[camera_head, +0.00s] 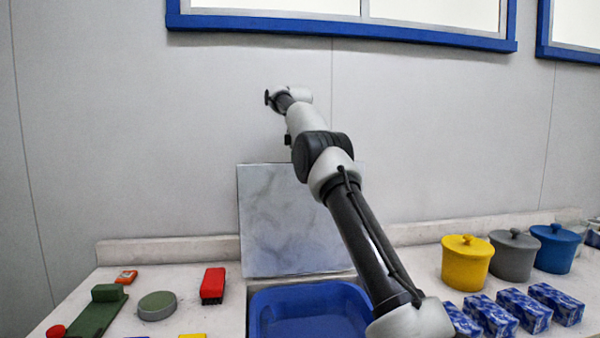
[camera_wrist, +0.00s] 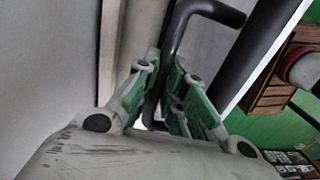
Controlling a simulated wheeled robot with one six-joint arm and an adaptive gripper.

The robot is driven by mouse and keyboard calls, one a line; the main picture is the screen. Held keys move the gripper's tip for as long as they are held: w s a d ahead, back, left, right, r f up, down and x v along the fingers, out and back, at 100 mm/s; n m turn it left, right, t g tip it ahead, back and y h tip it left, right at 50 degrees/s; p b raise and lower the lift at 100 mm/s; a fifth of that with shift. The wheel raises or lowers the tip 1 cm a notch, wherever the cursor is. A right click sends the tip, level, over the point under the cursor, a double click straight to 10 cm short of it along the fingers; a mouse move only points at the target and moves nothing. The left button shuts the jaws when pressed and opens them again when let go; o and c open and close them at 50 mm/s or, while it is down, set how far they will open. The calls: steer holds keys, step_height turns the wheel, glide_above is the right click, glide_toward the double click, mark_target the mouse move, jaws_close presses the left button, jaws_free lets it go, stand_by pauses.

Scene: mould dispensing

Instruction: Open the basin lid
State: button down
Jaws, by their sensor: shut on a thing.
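The basin lid (camera_head: 285,225) is a pale grey marbled panel. It stands nearly upright at the back of the blue basin (camera_head: 310,310), whose inside shows in the head view. My arm crosses in front of the lid's right part and reaches up past its top edge. My gripper (camera_wrist: 168,85) has green-padded fingers and is shut on a dark bent bar handle (camera_wrist: 185,25), seen in the wrist view. In the head view the fingers and the handle cannot be made out.
Left of the basin lie a red brush (camera_head: 212,285), a round green-grey disc (camera_head: 157,305) and a green block tool (camera_head: 100,310). On the right stand yellow (camera_head: 466,265), grey (camera_head: 514,262) and blue (camera_head: 554,250) lidded pots, with several blue-and-white boxes (camera_head: 525,312) in front.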

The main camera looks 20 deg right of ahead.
steer(key=shift+r, duration=0.15)
steer(key=c, duration=1.5)
jaws_free()
steer(key=shift+s, duration=0.1)
